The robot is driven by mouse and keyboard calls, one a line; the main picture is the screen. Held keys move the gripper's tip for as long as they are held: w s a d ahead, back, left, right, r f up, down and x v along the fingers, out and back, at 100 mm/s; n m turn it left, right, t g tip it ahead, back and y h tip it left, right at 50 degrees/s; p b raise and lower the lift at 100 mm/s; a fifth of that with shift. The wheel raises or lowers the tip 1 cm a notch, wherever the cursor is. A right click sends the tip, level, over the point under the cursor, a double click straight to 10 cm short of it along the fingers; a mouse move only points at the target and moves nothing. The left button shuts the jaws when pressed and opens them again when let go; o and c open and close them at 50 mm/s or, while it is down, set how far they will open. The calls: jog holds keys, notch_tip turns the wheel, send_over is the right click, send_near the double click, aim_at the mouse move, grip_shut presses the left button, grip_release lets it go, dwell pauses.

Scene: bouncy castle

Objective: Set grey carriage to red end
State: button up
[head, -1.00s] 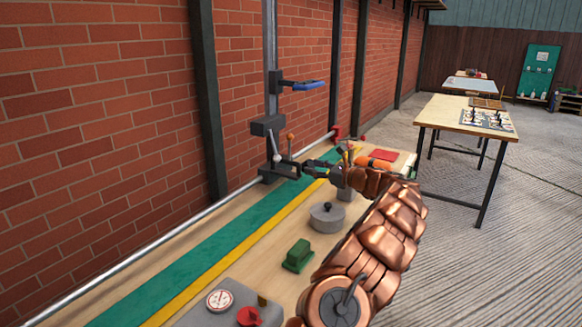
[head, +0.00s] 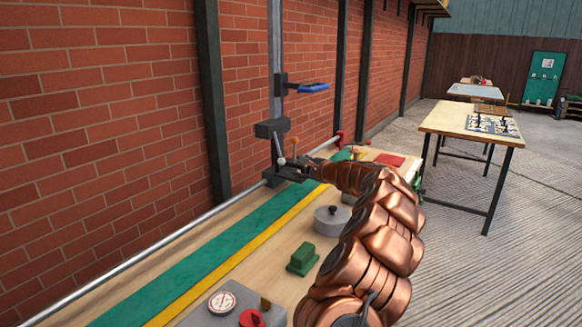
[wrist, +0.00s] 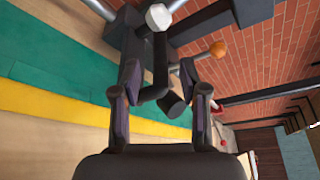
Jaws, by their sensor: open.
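The grey carriage (head: 270,180) sits on a long silver rail (head: 150,258) along the brick wall, at the foot of a tall grey post. Levers with a pale knob and an orange knob (head: 294,141) rise beside it. The red end (head: 340,136) of the rail is beyond it, farther right. In the wrist view my gripper (wrist: 158,64) is open, its fingers on either side of a dark bar (wrist: 161,66) on the carriage. I cannot tell whether they touch it.
The bench has a green strip (head: 190,265) and a yellow strip. A round grey lidded weight (head: 331,222), a green block (head: 302,260) and a gauge box (head: 222,302) lie near my arm. A blue handle (head: 313,88) sticks out from the post above.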

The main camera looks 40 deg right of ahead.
aim_at(296, 166)
jog(key=shift+x, duration=2.85)
jog(key=shift+f, duration=0.1)
jog(key=shift+c, duration=0.2)
grip_shut()
